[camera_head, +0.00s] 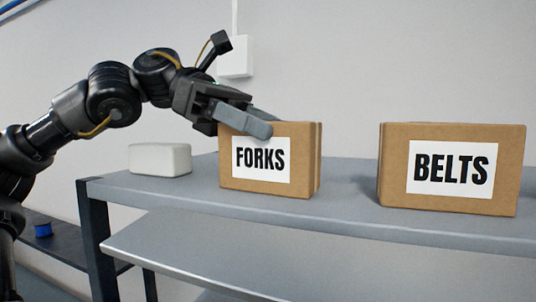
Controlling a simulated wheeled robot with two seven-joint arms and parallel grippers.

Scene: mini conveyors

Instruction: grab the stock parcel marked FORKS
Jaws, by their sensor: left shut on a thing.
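The brown cardboard parcel marked FORKS (305,165) stands upright on the grey shelf top, its white label facing me. My left gripper (255,124) comes in from the left at the parcel's upper left. It is shut on the FORKS parcel, with one finger in front of the top edge of its face. The other finger is mostly hidden behind the parcel. The parcel's base appears to be at the shelf surface; I cannot tell whether it is lifted. My right gripper does not show.
A second parcel, marked BELTS (393,165), stands to the right with a gap between. A white block (160,159) lies to the left. The grey shelf (345,199) has a sloped panel (190,254) below its front edge. A blue spool (42,229) sits lower left.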

